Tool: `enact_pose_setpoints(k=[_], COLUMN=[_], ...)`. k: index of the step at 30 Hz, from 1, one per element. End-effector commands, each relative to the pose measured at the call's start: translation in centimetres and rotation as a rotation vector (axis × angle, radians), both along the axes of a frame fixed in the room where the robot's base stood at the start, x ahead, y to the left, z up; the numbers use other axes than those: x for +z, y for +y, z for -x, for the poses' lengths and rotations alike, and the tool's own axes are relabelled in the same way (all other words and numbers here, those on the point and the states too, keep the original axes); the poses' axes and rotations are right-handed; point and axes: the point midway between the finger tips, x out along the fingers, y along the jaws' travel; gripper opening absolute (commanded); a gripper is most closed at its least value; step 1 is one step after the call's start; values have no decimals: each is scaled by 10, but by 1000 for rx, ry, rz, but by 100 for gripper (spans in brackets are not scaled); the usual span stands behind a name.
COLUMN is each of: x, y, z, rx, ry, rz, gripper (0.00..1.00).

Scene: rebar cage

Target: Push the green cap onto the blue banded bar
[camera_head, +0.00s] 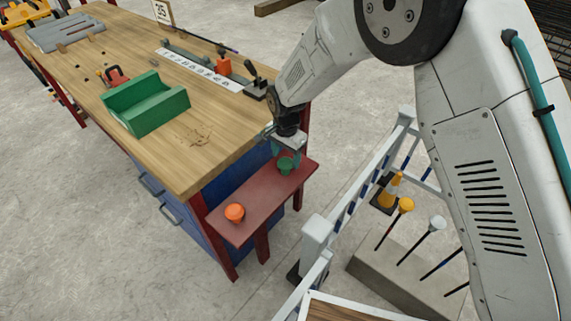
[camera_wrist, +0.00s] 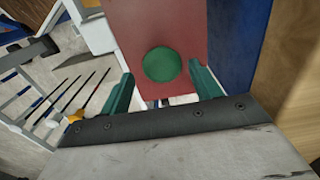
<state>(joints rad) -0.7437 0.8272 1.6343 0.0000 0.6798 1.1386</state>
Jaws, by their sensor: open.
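The green cap (camera_head: 285,165) stands on a narrow red shelf (camera_head: 262,195) at the side of the workbench. In the wrist view the green cap (camera_wrist: 162,64) shows as a round disc between my fingers. My gripper (camera_head: 286,150) is open over the cap, with one green finger on each side (camera_wrist: 160,70) and a gap to the cap on both sides. The blue banded bar (camera_head: 441,264) appears to be an uncapped, slanting bar in the concrete block at the lower right; its band is small in view.
An orange cap (camera_head: 235,212) stands on the shelf's near end. Bars with a yellow cap (camera_head: 406,204) and a white cap (camera_head: 437,222) rise from the concrete block (camera_head: 395,282). A white railing (camera_head: 345,208) stands between shelf and block. A green tray (camera_head: 146,106) sits on the workbench.

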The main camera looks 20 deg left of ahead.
Motion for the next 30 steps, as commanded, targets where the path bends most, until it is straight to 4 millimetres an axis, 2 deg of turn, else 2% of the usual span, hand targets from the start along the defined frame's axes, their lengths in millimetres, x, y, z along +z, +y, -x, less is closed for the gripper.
enact_pose_setpoints(k=[12,19,20,23,24,30], x=[-51,-53,-53,-53,-53,-53], y=[2,2,2,2,2,2], z=[-3,-3,-3,-3,-3,-3], rx=[2,2,2,2,2,2], ry=[0,0,0,0,0,0], rz=[1,0,0,0,0,0], gripper=[63,63,58,30,26,26])
